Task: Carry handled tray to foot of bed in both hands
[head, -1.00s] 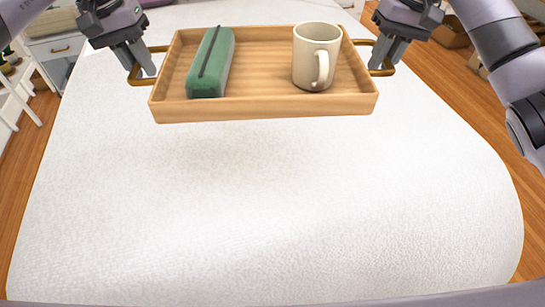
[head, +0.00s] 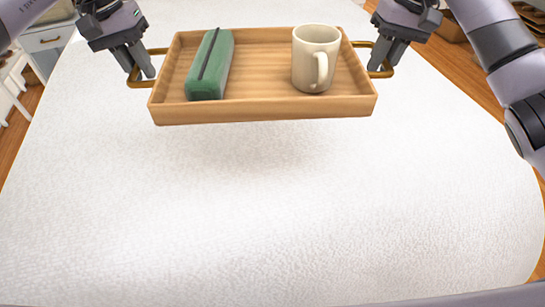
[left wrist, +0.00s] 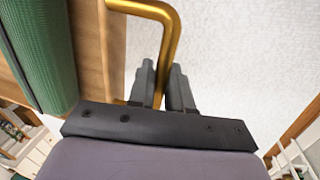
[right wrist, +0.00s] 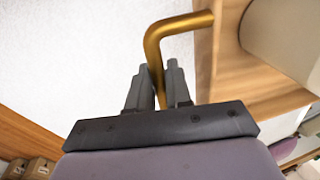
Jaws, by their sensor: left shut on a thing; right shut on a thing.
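The wooden handled tray (head: 265,112) is held level above the white bed (head: 270,220), with its shadow on the cover below. A green zipped case (head: 210,65) lies on its left side and a cream mug (head: 315,58) stands upright on its right side. My left gripper (head: 143,72) is shut on the left brass handle, which also shows between the fingers in the left wrist view (left wrist: 168,35). My right gripper (head: 383,68) is shut on the right brass handle, seen between the fingers in the right wrist view (right wrist: 165,40).
The bed cover is bare and clear in front of and below the tray. A white drawer cabinet (head: 45,38) and a white stool-like piece (head: 12,88) stand at the left. Wooden floor (head: 455,60) and boxes show at the right.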

